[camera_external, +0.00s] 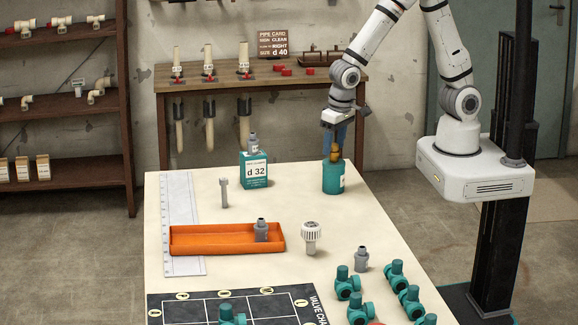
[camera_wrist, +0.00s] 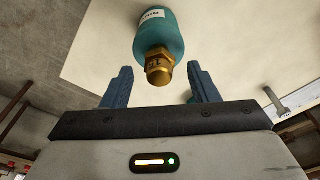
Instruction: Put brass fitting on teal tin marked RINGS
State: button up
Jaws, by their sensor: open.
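The brass fitting (camera_wrist: 158,66) stands on top of the teal tin (camera_wrist: 158,35). In the external view the brass fitting (camera_external: 335,153) shows on the top of the teal tin (camera_external: 333,179) at the table's far right, just under my gripper (camera_external: 335,135). My gripper's blue fingers (camera_wrist: 158,88) are open in the wrist view, one on each side of the fitting with gaps between. The tin has a white label, only partly visible, and I cannot read its marking clearly.
A teal box marked d 32 (camera_external: 254,171) with a grey fitting on it stands left of the tin. An orange tray (camera_external: 200,240), a grey bolt-like part (camera_external: 224,192) and a white-grey knobbed part (camera_external: 311,238) lie nearer. Several teal valves (camera_external: 359,310) stand front right.

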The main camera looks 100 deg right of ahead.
aim_at(339, 152)
notch_tip(339, 152, up, 10)
jog(key=s+a, duration=0.1)
jog(key=s+d+r+n+t, duration=0.1)
jog(key=s+n, duration=0.3)
jog(key=s, duration=0.4)
jog(key=s+d+r+n+y, duration=0.1)
jog(key=s+d+r+n, duration=0.3)
jog(key=s, duration=0.4)
jog(key=shift+d+n+t, duration=0.15)
jog(key=shift+n+t, duration=0.25)
jog(key=shift+n, duration=0.1)
